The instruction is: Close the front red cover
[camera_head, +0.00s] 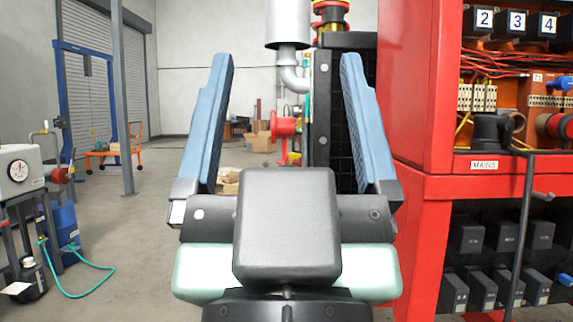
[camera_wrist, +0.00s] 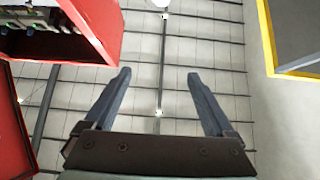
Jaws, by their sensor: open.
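A red cabinet (camera_head: 425,190) stands on the right in the head view, with its front open and its inside showing. In the wrist view a red box (camera_wrist: 97,25) at upper left shows parts inside. A separate flat red panel (camera_wrist: 14,125) at the left edge of the wrist view may be the front red cover; I cannot tell for sure. My gripper (camera_head: 286,58) is in the middle of the head view, left of the cabinet. In the wrist view my gripper (camera_wrist: 159,72) has its two blue fingers spread apart with nothing between them, clear of the red panel.
Inside the cabinet are numbered black blocks (camera_head: 517,22), red wires and a MAINS label (camera_head: 484,165). A dark rod (camera_head: 524,210) hangs before it. A gauge unit (camera_head: 18,168) stands at left, with a green hose (camera_head: 75,293) on the floor. Open floor lies at left.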

